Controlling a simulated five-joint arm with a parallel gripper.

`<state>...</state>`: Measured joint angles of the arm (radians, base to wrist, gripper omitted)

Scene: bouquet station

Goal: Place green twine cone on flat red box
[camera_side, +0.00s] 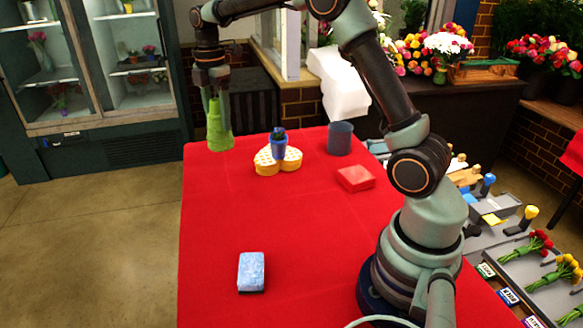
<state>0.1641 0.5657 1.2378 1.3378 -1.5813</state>
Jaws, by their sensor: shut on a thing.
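The green twine cone (219,130) is held upright in my gripper (214,95). My gripper points down and is shut on the cone's narrow top. The cone appears near the far left edge of the red table; I cannot tell how far it is above the cloth. The flat red box (356,178) lies on the table to the right of the cone, just left of my arm's elbow joint. Its top is bare.
A grey-blue cylinder (340,138) stands behind. A blue-white sponge (251,271) lies in front. The red table (215,230) is clear at left.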

